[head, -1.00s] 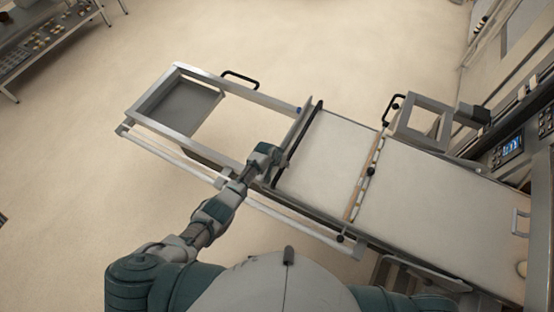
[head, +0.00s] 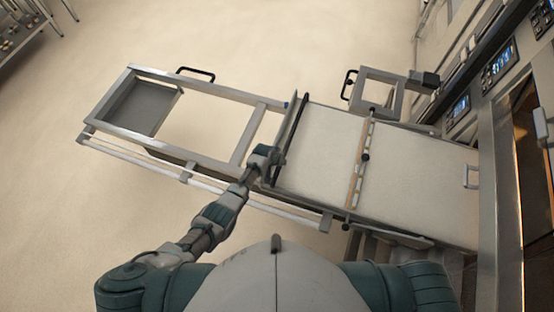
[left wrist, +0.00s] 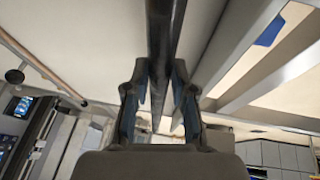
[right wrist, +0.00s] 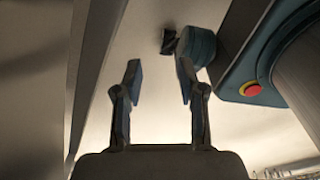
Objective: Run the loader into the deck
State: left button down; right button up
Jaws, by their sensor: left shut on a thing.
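The loader has a pale, flat belt surface (head: 420,170) on a long metal frame (head: 225,92). A crossbar with a wooden strip and dark knobs (head: 357,180) spans it. A black bar (head: 297,125) crosses its left end. My left gripper (head: 268,158) is shut on this bar; the left wrist view shows the bar (left wrist: 164,40) between the fingers. The belt's right end lies close to the oven front (head: 497,215), beside a dark deck opening with an orange glow (head: 530,165). How far it reaches inside I cannot tell. My right gripper (right wrist: 158,80) is open and empty.
A small metal frame (head: 375,90) with a black handle stands along the loader's far side. Oven control panels (head: 458,110) are at the right. Shelving (head: 25,35) stands at the far left. The floor beyond the loader is clear.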

pick_arm(q)
jog(key=shift+w+d+r+h, duration=0.1)
jog(key=shift+d+r+h, duration=0.1)
jog(key=shift+h, duration=0.1)
jog(key=shift+a, duration=0.15)
jog(key=c, duration=1)
grip_release()
jog(key=shift+d, duration=0.3)
jog(key=shift+d+f, duration=0.1)
jog(key=shift+d, duration=0.15)
jog(key=shift+a+f, duration=0.1)
jog(key=shift+a, duration=0.6)
jog(key=shift+s+a+r, duration=0.1)
jog(key=shift+s+r, duration=0.1)
jog(key=shift+r, duration=0.05)
jog(key=v, duration=1.1)
jog(key=shift+r, duration=0.15)
pick_arm(e)
jog(key=shift+a+r, duration=0.15)
jog(key=shift+a, duration=0.7)
pick_arm(q)
jog(key=shift+d, duration=0.45)
pick_arm(e)
jog(key=shift+d, duration=0.3)
